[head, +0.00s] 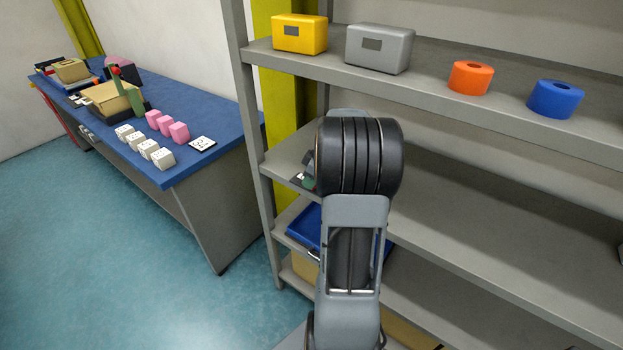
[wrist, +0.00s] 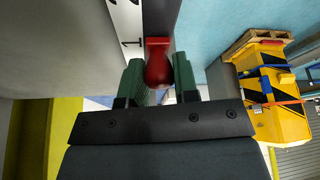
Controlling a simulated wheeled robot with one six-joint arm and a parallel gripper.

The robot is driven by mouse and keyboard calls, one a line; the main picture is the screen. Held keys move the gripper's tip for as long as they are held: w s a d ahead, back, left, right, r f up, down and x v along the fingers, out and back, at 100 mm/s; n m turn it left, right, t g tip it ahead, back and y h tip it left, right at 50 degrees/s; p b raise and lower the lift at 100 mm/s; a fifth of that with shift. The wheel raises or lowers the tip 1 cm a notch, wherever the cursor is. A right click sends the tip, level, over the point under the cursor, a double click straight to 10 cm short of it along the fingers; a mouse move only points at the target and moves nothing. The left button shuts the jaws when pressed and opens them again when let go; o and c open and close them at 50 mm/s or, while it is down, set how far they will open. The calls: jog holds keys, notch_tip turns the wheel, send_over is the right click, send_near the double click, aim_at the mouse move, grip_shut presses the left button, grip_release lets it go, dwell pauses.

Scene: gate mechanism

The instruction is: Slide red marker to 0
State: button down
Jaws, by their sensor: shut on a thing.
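The red marker (wrist: 157,62) shows in the wrist view, upper middle, between the two green fingers of my gripper (wrist: 159,75). My gripper is shut on it, with one finger on each side. The marker sits on a dark track (wrist: 161,15) beside a white scale strip (wrist: 126,22). The digit 1 on the strip is just left of the marker's top end, and part of another digit is cut off at the top edge. The 0 is not visible. In the head view my arm hides the marker and most of the gripper.
In the head view, grey shelves (head: 470,103) hold a yellow box (head: 299,34), a grey box (head: 379,48), an orange ring (head: 470,78) and a blue ring (head: 556,98). A blue-topped table (head: 210,122) with several blocks stands left. Open floor (head: 90,240) lies before it.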

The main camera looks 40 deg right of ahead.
aim_at(293, 180)
jog(key=w+b, duration=0.1)
jog(key=w, duration=0.1)
jog(key=w+a, duration=0.1)
jog(key=w, duration=0.1)
jog(key=shift+w+f+b, duration=0.15)
jog(key=shift+w+b, duration=0.05)
jog(key=shift+b, duration=0.15)
jog(key=shift+w+a, duration=0.15)
jog(key=shift+w, duration=0.2)
jog(key=shift+r, duration=0.2)
jog(key=c, duration=0.9)
grip_release()
jog(key=shift+w, duration=0.15)
jog(key=shift+o, duration=0.2)
jog(key=v, duration=0.7)
jog(key=shift+r+b, duration=0.2)
jog(key=shift+b, duration=0.2)
